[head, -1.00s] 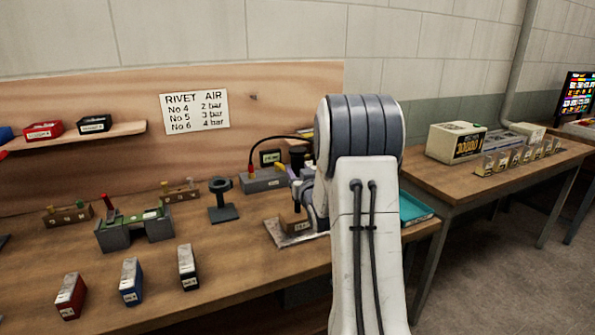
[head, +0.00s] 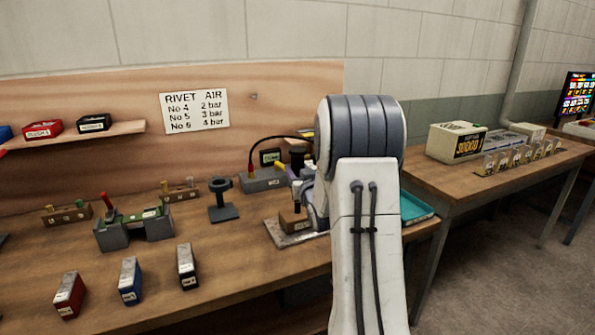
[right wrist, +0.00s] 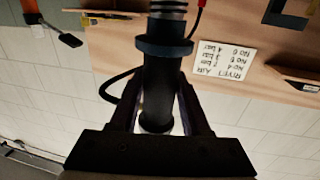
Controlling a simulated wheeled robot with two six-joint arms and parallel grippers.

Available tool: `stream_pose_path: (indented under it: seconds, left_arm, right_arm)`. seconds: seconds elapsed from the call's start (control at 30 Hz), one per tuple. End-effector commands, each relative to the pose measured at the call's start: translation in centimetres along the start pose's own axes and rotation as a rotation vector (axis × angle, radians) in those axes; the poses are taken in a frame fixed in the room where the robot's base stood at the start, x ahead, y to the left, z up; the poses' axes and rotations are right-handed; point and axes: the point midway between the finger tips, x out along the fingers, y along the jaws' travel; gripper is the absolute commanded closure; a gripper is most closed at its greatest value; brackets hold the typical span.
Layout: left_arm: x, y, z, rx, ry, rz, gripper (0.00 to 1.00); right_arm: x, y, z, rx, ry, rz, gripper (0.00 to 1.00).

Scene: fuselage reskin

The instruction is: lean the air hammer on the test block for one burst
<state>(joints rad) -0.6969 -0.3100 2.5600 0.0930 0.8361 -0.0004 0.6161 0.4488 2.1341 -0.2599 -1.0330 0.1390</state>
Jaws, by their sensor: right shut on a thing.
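My right arm fills the middle of the head view and hides most of its gripper (head: 294,174). In the right wrist view the gripper (right wrist: 160,118) is shut on the air hammer (right wrist: 163,85), a dark cylinder with a blue-grey collar, seen between the two fingers. The test block (head: 294,221), a small brown block with a label, sits on a grey metal plate (head: 287,240) on the bench, just below the gripper. Whether the hammer's tip touches the block is hidden. My left gripper is not in view.
A grey box with a gauge (head: 264,180) and black hose stands behind. A dark stand (head: 222,200), a grey rack (head: 133,229) and red, blue and black labelled blocks are on the left. A teal tray (head: 415,208) lies right of my arm.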

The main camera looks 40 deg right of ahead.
Motion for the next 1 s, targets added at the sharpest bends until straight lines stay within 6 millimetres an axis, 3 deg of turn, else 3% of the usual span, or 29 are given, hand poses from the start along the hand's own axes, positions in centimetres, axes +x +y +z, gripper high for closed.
stream_pose_path:
  seconds: [1.0]
  left_arm:
    - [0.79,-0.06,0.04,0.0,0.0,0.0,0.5]
  right_arm:
    - [0.05,0.01,-0.02,-0.001,0.01,0.0,1.0]
